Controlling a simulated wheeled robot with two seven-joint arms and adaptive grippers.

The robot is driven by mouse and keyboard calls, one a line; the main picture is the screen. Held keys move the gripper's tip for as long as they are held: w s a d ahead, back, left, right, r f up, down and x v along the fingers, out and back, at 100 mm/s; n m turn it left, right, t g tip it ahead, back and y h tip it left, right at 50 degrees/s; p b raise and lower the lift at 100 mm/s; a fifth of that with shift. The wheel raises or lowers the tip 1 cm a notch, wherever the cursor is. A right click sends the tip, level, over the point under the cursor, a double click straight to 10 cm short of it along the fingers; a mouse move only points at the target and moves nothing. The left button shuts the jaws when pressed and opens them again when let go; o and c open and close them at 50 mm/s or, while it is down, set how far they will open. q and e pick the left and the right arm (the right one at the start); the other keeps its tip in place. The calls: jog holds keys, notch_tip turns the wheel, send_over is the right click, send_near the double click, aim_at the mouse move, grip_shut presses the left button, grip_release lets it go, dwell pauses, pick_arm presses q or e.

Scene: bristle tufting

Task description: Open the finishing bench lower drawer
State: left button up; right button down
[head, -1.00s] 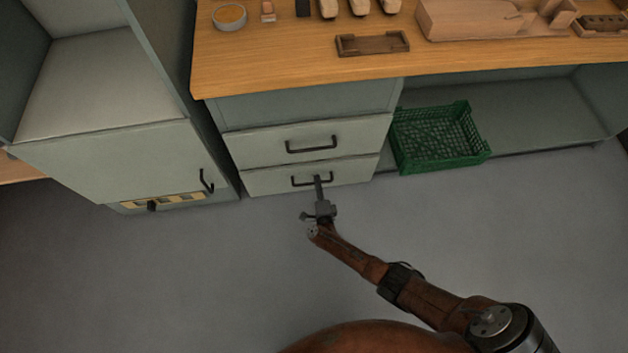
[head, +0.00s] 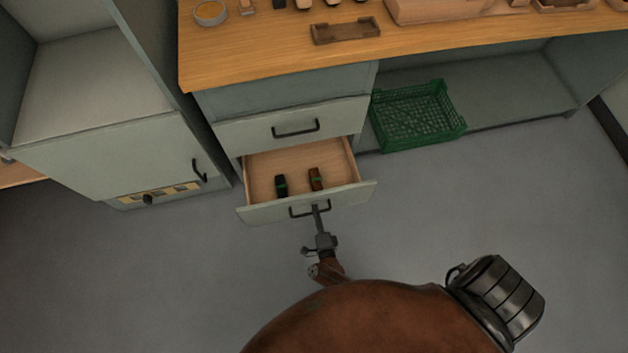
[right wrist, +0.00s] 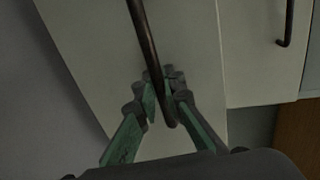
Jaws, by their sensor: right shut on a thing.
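The finishing bench lower drawer (head: 265,214) stands pulled out below the upper drawer (head: 256,130). Its wooden inside shows, with two small dark items (head: 281,186) (head: 316,179) with green bands lying in it. My right gripper (head: 316,210) is at the drawer's dark bar handle (head: 297,212) and shut on it. In the right wrist view the fingers (right wrist: 166,95) close around the handle bar (right wrist: 150,50) in front of the pale drawer front. My left gripper is not in view.
A green crate (head: 457,128) sits on the low shelf right of the drawers. A grey cabinet (head: 110,165) with a dark handle stands to the left. The wooden bench top (head: 240,67) holds a small brown tray (head: 346,31). The grey floor in front is clear.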

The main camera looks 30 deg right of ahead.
jog(key=shift+s+a, duration=0.3)
jog(key=shift+s, duration=0.3)
jog(key=c, duration=2)
grip_release()
jog(key=shift+d, duration=0.1)
